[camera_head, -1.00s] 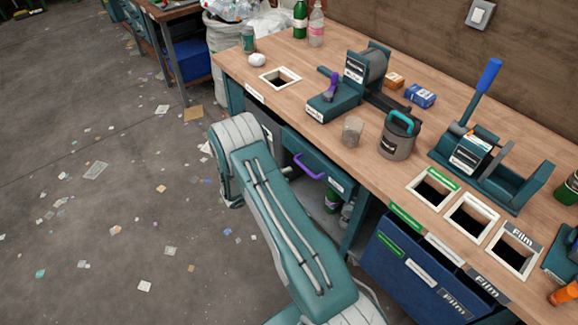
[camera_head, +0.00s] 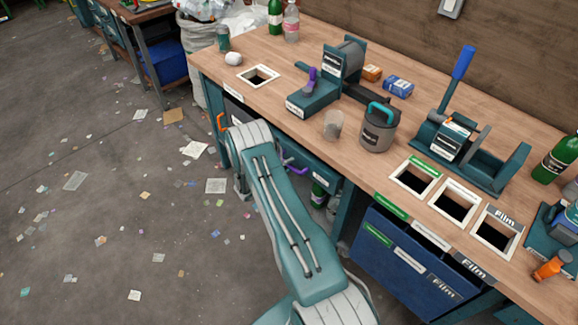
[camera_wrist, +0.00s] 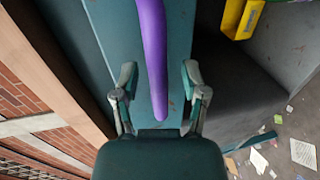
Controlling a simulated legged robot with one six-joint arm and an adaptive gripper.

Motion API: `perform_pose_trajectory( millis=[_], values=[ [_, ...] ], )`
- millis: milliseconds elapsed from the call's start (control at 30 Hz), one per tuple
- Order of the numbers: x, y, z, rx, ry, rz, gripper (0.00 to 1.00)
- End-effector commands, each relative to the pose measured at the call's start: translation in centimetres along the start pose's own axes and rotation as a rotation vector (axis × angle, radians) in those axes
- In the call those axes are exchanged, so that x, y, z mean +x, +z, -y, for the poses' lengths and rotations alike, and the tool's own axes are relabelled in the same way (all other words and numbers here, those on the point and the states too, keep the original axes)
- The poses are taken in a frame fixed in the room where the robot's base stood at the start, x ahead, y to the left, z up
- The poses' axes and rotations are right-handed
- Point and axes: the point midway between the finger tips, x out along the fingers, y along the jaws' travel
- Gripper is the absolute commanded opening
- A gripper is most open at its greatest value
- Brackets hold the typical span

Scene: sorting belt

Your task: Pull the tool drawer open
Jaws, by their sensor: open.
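The teal drawer (camera_head: 322,174) is under the bench top, partly behind my arm, and looks closed. Its purple handle (camera_head: 296,170) shows just right of my arm. In the wrist view the purple handle (camera_wrist: 152,40) runs down from the top edge, in front of the teal drawer front (camera_wrist: 103,40). My gripper (camera_wrist: 158,76) is open, with one finger on each side of the handle's lower end. Gaps show on both sides, and nothing is gripped. In the head view my gripper is hidden behind my arm.
An orange handle (camera_head: 221,122) is left of my arm. A blue bin (camera_head: 400,272) stands under the bench's right part. A yellow object (camera_wrist: 241,16) is at upper right in the wrist view. The littered floor on the left is open.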

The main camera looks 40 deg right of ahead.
Motion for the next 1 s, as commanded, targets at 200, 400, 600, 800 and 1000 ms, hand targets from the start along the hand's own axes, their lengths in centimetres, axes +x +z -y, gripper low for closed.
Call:
perform_pose_trajectory(
  millis=[200,400,600,800,1000],
  values=[
    [0.2,0.0,0.0,0.0,0.0,-0.001,0.57],
    [0.1,0.0,0.0,0.0,-0.001,-0.001,0.0],
    [0.1,0.0,0.1,-0.001,-0.002,-0.001,0.0],
    [-0.7,0.0,0.3,-0.002,-0.004,-0.002,0.0],
    [-3.7,-0.1,1.0,-0.005,-0.004,-0.006,0.0]
  ],
)
